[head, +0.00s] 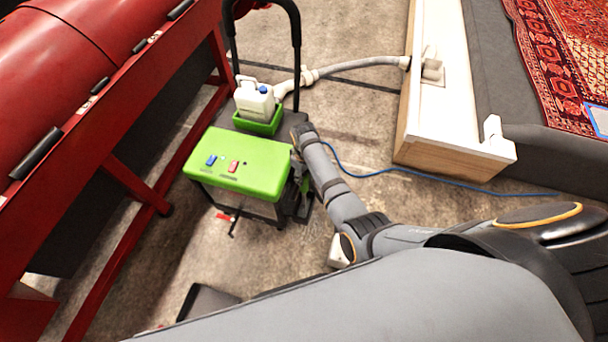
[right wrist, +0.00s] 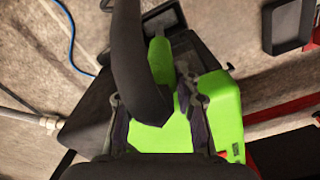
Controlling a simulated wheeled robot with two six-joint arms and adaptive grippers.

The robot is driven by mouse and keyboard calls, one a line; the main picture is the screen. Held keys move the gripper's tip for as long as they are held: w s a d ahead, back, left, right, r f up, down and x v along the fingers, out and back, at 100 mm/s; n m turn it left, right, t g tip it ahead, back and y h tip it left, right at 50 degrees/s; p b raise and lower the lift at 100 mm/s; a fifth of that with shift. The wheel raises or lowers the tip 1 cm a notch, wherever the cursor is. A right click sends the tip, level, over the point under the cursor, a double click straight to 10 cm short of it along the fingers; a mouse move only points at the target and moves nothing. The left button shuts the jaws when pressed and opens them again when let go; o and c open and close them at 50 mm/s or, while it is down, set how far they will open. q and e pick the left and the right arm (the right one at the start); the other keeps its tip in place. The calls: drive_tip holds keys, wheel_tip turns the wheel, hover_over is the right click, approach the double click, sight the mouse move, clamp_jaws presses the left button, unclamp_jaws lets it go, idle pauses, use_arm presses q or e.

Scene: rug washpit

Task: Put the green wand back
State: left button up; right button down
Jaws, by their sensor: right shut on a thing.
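The green wand (right wrist: 160,62) shows in the right wrist view as a narrow green piece beyond my right gripper (right wrist: 157,108). The fingers are shut on it. The bright green lid of the machine (right wrist: 222,98) lies behind the fingers, and I cannot tell exactly where wand and lid part. My left gripper is out of view.
A white jug (head: 255,100) sits in a green tray at the machine's back, below a black push handle (head: 297,50). A red steel frame (head: 130,185) stands left. A wooden-sided pit edge (head: 450,150) and patterned rug (head: 560,60) lie right. A blue cable crosses the floor.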

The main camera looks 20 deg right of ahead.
drive_tip(key=shift+f, duration=0.25)
drive_tip(key=c, duration=0.9)
unclamp_jaws()
wheel_tip(320, 180, up, 8)
drive_tip(key=shift+f, duration=0.25)
drive_tip(key=s+d+f+m+p, duration=0.1)
drive_tip(key=s+d+f+p, duration=0.2)
drive_tip(key=s+f, duration=0.45)
drive_tip(key=s+d+f+m+p, duration=0.15)
drive_tip(key=s+f+p, duration=0.25)
drive_tip(key=s+f, duration=0.4)
drive_tip(key=s+d+f+m+p, duration=0.1)
drive_tip(key=s+d+f, duration=0.1)
drive_tip(key=s, duration=0.6)
drive_tip(key=s+d+f+m+p, duration=0.1)
drive_tip(key=s+d+f+p, duration=0.1)
drive_tip(key=s, duration=0.6)
drive_tip(key=s+d+f+m+t+p, duration=0.1)
drive_tip(key=s+d+f, duration=0.2)
drive_tip(key=s, duration=0.6)
drive_tip(key=shift+d+f+h, duration=0.2)
drive_tip(key=shift+d+h, duration=0.2)
drive_tip(key=shift+d, duration=0.45)
